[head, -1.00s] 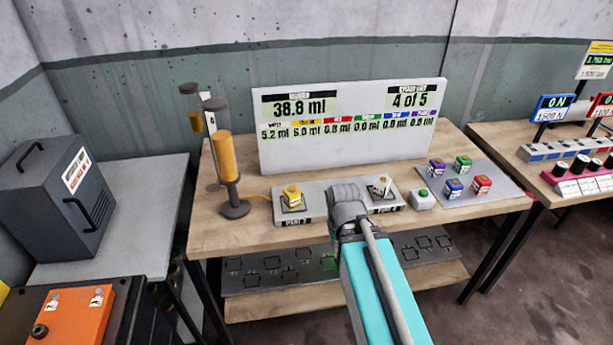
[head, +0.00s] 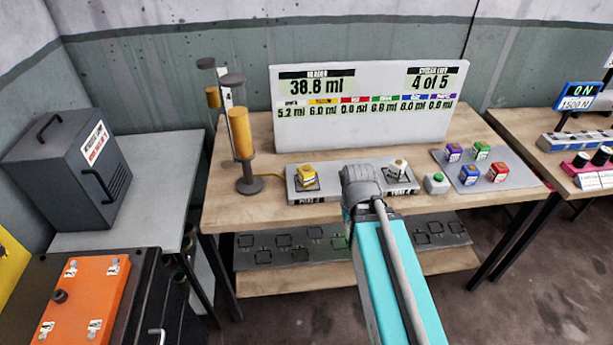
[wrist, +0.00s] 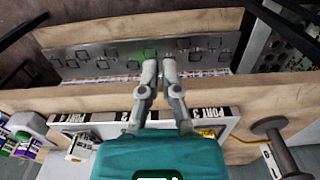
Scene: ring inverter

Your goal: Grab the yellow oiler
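A white oiler (head: 398,168) stands on the right pad, with a green button (head: 437,183) beside it. A grey plate (head: 520,179) holds several coloured oilers. A dispenser post (head: 240,140) stands left of the station. A display board (head: 360,135) stands behind.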

